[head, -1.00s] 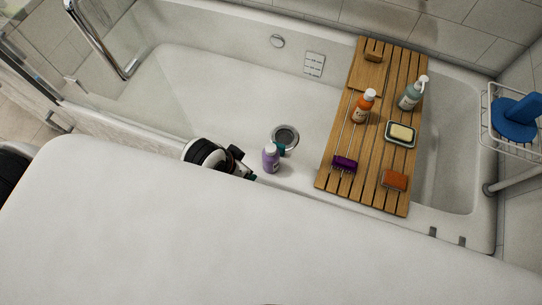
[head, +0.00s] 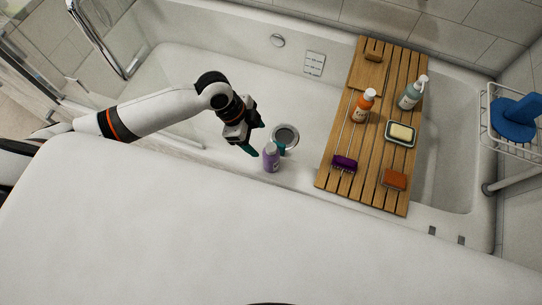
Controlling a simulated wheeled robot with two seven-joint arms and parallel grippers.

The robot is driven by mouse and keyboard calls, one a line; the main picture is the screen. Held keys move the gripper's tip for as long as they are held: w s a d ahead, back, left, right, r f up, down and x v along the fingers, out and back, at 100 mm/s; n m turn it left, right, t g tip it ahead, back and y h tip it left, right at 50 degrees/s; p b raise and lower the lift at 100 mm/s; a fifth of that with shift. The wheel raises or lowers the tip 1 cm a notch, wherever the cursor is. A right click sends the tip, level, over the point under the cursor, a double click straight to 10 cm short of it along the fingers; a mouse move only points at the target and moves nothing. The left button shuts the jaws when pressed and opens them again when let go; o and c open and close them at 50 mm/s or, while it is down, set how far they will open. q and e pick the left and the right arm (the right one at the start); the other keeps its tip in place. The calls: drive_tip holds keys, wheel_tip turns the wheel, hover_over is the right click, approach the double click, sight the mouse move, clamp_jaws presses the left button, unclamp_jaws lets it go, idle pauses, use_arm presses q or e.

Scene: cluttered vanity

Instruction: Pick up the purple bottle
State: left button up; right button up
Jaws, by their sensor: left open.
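The purple bottle (head: 271,161) with a pale cap stands in the bathtub near its front edge, just in front of the round drain. A small teal item (head: 281,148) shows close behind its right side, partly hidden. My left gripper (head: 256,138) is open and empty, with teal fingertips, up and to the left of the bottle. Its fingers point down and right toward the cap, and I cannot tell how far above it they are. My right gripper is not in view.
A wooden bath tray (head: 374,150) spans the tub on the right. It holds an orange bottle (head: 363,107), a grey-blue pump bottle (head: 411,93), a soap dish (head: 400,133), a purple brush (head: 344,164) and an orange sponge (head: 396,180).

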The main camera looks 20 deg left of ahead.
sight(268, 146)
use_arm(q)
drive_tip(key=x, duration=0.9)
drive_tip(key=shift+w+d+f, duration=0.15)
drive_tip(key=shift+w+d, duration=0.1)
drive_tip(key=shift+w, duration=0.05)
drive_tip(key=c, duration=1.5)
